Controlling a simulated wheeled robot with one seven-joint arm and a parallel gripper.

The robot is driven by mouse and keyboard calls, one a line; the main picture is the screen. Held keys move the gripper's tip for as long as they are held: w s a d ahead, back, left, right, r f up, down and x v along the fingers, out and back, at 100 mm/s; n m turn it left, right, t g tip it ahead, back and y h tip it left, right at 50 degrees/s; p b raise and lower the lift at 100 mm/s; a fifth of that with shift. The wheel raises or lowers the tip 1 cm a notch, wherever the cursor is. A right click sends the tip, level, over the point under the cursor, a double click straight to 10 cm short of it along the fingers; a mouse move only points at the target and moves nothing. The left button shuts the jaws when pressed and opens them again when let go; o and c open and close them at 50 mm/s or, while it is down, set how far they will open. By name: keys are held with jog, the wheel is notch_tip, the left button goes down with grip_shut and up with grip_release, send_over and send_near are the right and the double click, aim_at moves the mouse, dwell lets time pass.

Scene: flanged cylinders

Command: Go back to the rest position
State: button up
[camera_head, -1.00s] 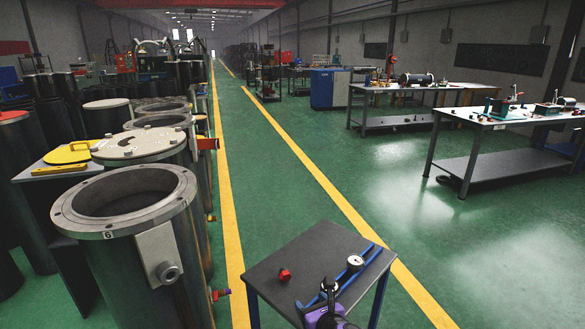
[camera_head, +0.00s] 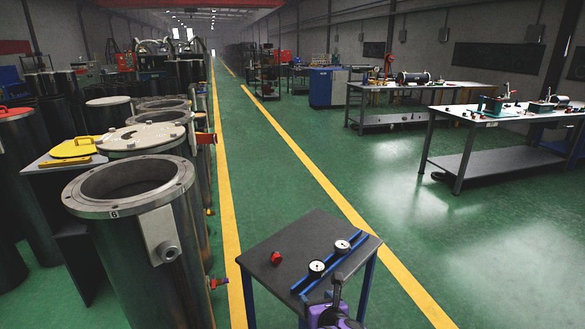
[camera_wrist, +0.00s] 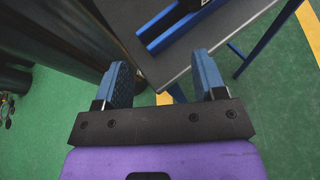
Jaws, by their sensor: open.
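My gripper (camera_wrist: 162,84) is open and empty in the wrist view, its two blue-padded fingers apart. Its fingertips are at the near edge of a small dark-topped table (camera_head: 285,245) with blue legs. In the head view my purple wrist shows at the bottom, in front of that table. On the table lies a blue rail (camera_head: 330,268) with two round gauges, one nearer (camera_head: 317,268) and one farther (camera_head: 342,247). A red fitting (camera_head: 276,258) sits left of the rail. The wrist view shows part of the blue rail (camera_wrist: 165,30) beyond the fingers.
A large open flanged cylinder (camera_head: 130,187) stands left of the table, with more cylinders behind it. A yellow disc (camera_head: 75,146) lies on a side stand. Workbenches (camera_head: 490,112) stand at the right.

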jog(key=s+d+r+m+g+h, duration=0.2)
jog(key=d+r+m+g, duration=0.35)
jog(key=r+m, duration=0.8)
jog(key=s+d+r+m+g+h, duration=0.1)
jog(key=d+r+m+g, duration=0.1)
jog(key=d+r+m, duration=0.9)
jog(key=s+d+r+m, duration=0.3)
jog(key=s+r+m, duration=0.4)
jog(key=s+r, duration=0.3)
jog(key=s+d+r+m+h, duration=0.1)
jog(key=s+d+r+m, duration=0.3)
jog(key=s+r, duration=0.6)
jog(key=s+m, duration=0.2)
jog(key=shift+d+m, duration=0.2)
jog(key=shift+m, duration=0.15)
